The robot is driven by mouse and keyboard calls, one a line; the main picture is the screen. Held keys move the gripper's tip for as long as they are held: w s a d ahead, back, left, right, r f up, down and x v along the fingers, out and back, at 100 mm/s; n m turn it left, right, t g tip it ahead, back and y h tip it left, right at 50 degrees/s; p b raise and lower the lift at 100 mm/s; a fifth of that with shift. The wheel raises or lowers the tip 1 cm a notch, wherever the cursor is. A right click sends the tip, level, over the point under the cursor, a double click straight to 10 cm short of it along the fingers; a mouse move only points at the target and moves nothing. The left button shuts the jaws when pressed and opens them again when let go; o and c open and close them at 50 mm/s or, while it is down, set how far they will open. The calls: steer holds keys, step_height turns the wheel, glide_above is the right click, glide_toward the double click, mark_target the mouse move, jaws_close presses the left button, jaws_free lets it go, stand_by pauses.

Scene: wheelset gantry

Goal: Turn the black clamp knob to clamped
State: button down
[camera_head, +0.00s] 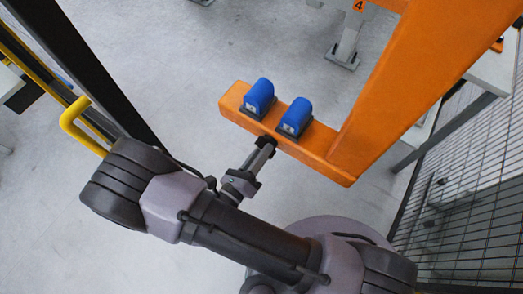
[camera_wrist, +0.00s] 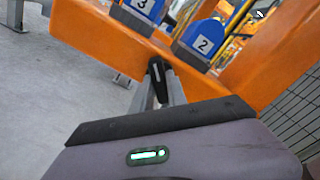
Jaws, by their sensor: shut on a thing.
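The black clamp knob (camera_wrist: 155,72) sits on the front face of the orange beam in the wrist view, below and between the two blue blocks. It carries a pale stripe that runs roughly up and down in the picture. My gripper (camera_wrist: 158,84) is shut on the knob, with one grey finger on each side of it. In the head view my gripper (camera_head: 262,146) reaches the beam's near side, and the fingers and arm mostly hide the knob there. I cannot tell from the stripe which setting the knob is at.
The orange beam (camera_head: 328,166) joins a thick orange post (camera_head: 385,95) at right. Blue blocks numbered 3 (camera_wrist: 143,10) and 2 (camera_wrist: 203,42) stand on it. A mesh fence (camera_head: 465,190) is at right, a yellow handle (camera_head: 75,128) at left. Floor left of the beam is clear.

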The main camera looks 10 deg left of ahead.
steer(key=shift+m, duration=0.3)
steer(key=shift+m+p, duration=0.5)
steer(key=shift+m, duration=8.1)
steer(key=c, duration=1.3)
jaws_free()
